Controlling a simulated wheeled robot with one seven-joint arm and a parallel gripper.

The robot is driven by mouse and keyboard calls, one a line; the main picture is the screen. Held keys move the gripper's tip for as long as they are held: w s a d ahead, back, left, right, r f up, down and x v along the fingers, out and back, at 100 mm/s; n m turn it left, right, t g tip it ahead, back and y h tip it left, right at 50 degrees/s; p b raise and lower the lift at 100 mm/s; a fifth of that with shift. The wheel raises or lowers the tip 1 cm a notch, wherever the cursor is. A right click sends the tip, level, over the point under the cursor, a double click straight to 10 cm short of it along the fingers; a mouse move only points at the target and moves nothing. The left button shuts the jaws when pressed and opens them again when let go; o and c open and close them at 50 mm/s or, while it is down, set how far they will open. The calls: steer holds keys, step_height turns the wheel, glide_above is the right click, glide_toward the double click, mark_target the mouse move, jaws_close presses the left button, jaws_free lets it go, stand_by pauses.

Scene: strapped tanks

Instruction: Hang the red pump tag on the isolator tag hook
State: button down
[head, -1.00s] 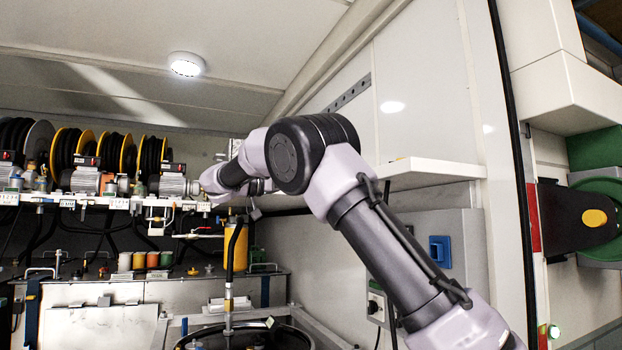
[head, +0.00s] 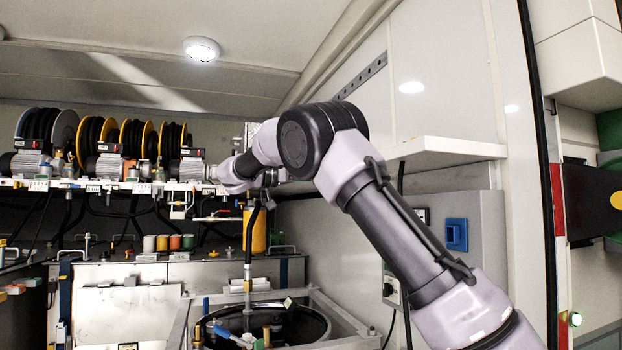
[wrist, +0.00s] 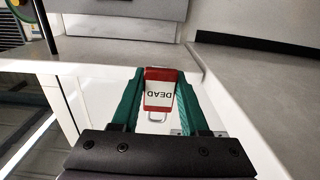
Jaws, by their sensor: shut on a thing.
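The red pump tag (wrist: 160,93) shows in the wrist view, with a white label reading DEAD, upside down in the picture. My gripper (wrist: 158,85) is shut on it, its two green fingers on either side. A thin metal loop (wrist: 157,117) shows at the tag's lower edge in that view. In the head view my gripper is hidden or too small to make out at the end of my arm, near the right end of the reel shelf. I cannot make out the isolator tag hook in either view.
Several hose reels (head: 92,140) stand on a shelf at the left. A yellow cylinder (head: 256,230) is below my wrist. A white wall shelf (head: 447,147) juts out beside my arm, above a grey panel with a blue socket (head: 456,234). A round black tank (head: 275,320) stands below.

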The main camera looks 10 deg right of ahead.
steer(key=w+d+f, duration=0.1)
steer(key=d, duration=0.6)
steer(key=shift+w, duration=0.2)
stand_by(0.5)
stand_by(0.6)
steer(key=shift+c, duration=1.7)
jaws_free()
steer(key=s+a, duration=0.2)
steer(key=a, duration=0.8)
steer(key=shift+a, duration=0.25)
